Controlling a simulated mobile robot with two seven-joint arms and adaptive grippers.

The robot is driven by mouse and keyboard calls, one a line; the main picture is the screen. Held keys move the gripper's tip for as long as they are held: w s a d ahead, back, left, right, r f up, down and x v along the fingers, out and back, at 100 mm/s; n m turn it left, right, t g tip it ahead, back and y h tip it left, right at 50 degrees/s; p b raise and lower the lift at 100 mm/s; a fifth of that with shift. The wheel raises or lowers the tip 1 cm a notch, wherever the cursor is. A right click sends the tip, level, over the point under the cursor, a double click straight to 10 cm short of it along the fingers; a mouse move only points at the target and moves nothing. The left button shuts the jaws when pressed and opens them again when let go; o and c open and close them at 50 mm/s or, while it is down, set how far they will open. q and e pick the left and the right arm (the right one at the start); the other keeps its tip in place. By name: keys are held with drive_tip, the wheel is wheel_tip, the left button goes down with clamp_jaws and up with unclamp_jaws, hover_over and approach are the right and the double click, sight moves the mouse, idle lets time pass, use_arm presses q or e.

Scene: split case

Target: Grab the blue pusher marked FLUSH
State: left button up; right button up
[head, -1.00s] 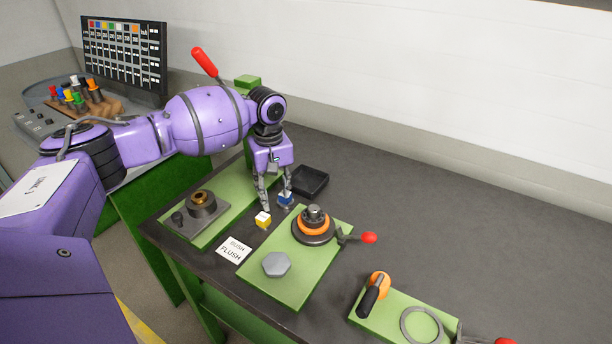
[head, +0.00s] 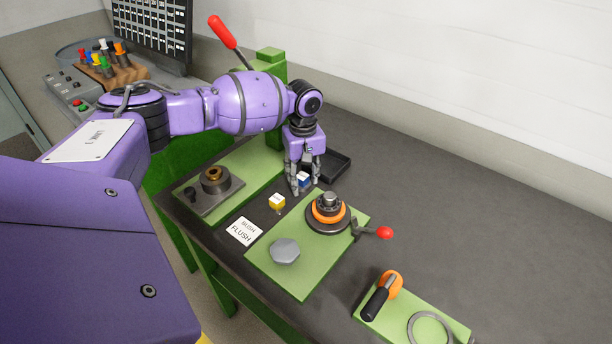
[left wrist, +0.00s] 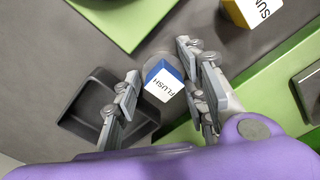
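The blue pusher (head: 304,181) stands on the dark bench beside the black tray. In the left wrist view the blue pusher (left wrist: 163,80) shows a white face reading FLUSH. My left gripper (head: 305,184) is down around it. In the left wrist view my left gripper (left wrist: 163,82) has one finger on each side of the pusher. A gap shows at the left finger; the right finger is very close, and I cannot tell whether it touches. A yellow pusher (head: 277,202) with a white label stands nearby. My right gripper is not in view.
The black tray (head: 341,168) lies just behind the pusher. A green plate (head: 309,277) with an orange-ringed fixture (head: 328,212) is close in front. Another green plate (head: 250,163) is at left. A white card (head: 244,231) lies in front. The bench's right rear is clear.

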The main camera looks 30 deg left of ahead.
use_arm(q)
clamp_jaws()
idle(0.3)
